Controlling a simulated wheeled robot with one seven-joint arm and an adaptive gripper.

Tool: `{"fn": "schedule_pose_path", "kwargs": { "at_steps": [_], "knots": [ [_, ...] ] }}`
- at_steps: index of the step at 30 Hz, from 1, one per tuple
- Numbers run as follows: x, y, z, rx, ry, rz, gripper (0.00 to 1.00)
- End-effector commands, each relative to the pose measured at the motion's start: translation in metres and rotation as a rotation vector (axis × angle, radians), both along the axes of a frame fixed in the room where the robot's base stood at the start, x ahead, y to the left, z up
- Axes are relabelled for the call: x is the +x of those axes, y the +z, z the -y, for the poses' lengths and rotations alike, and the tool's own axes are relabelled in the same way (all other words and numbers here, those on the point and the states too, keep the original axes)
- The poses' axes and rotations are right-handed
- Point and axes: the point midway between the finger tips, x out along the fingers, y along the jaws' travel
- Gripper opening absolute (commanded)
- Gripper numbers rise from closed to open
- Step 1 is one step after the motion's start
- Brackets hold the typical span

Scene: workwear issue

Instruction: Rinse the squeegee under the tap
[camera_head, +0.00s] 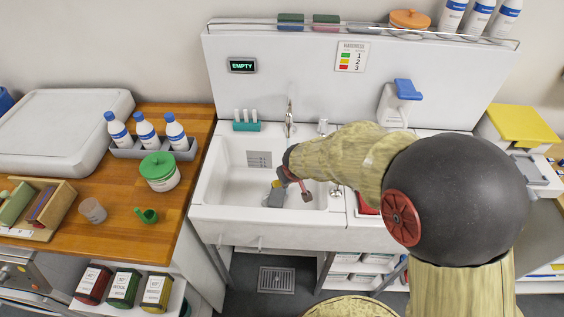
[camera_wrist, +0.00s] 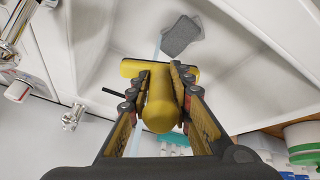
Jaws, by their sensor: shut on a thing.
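My gripper (camera_wrist: 160,76) is shut on the yellow handle of the squeegee (camera_wrist: 160,108), which sits between its two fingers in the wrist view. A wider yellow part of the squeegee shows just past the fingertips. In the head view my gripper (camera_head: 291,176) is low over the white sink (camera_head: 222,190), and the arm hides part of the basin and most of the squeegee. The tap (camera_head: 290,122) stands at the back of the sink. A pale bluish strip crosses the wrist view behind the squeegee; I cannot tell whether it is water.
A grey pad (camera_wrist: 181,35) shows in the sink in the wrist view. A display (camera_head: 242,65) on the splashback reads EMPTY. A wooden counter (camera_head: 110,230) at left holds bottles (camera_head: 146,130) and a green-lidded jar (camera_head: 160,172). A blue-topped dispenser (camera_head: 405,90) hangs at right.

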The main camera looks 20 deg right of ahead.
Motion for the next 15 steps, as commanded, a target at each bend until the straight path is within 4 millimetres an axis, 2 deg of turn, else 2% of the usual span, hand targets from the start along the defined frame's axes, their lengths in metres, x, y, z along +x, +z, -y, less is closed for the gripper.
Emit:
{"fn": "schedule_pose_path", "kwargs": {
  "at_steps": [15],
  "knots": [
    [-0.036, 0.031, -0.005, 0.0, 0.0, 0.002, 0.0]
  ]
}}
